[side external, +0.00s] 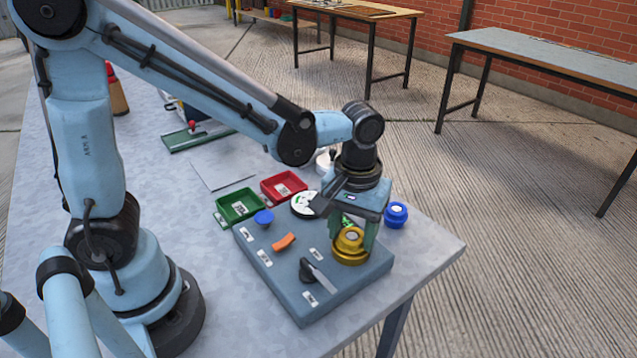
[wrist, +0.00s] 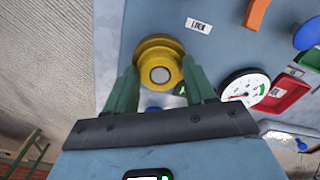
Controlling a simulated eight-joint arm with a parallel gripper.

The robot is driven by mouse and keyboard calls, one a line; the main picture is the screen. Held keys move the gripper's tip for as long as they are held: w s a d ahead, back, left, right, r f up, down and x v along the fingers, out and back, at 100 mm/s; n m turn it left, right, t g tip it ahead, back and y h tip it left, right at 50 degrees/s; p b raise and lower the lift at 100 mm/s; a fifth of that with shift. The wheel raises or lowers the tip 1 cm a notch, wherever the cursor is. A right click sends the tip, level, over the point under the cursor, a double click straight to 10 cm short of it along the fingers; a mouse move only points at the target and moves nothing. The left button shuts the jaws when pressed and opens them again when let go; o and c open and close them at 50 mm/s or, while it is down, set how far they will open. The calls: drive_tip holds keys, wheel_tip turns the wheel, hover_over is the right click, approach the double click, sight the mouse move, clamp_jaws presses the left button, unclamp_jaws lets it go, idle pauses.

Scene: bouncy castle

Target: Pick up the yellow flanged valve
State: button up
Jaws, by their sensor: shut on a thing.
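The yellow flanged valve (side external: 350,243) is at the right corner of the grey-blue panel board (side external: 315,300), upright, with its wide flange low down. My gripper (side external: 355,240) points down over it, with a green finger on each side of the valve. In the wrist view the fingers of my gripper (wrist: 160,85) close on the round yellow valve (wrist: 160,62) from both sides. The gripper is shut on the valve. I cannot tell whether its base is clear of the board.
On the board are an orange handle (side external: 284,241), a black lever (side external: 316,275) and a blue knob (side external: 264,217). A white gauge (side external: 304,204), red tray (side external: 284,186) and green tray (side external: 239,205) lie behind. A blue round part (side external: 396,214) stands right of my gripper, near the table edge.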

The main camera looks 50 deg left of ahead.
sight(352, 236)
drive_tip(key=shift+c, duration=0.3)
drive_tip(key=shift+r, duration=0.85)
wheel_tip(352, 236, up, 2)
drive_tip(key=shift+r, duration=0.1)
drive_tip(key=s+d+r, duration=0.8)
drive_tip(key=r, duration=0.3)
drive_tip(key=shift+s, duration=0.3)
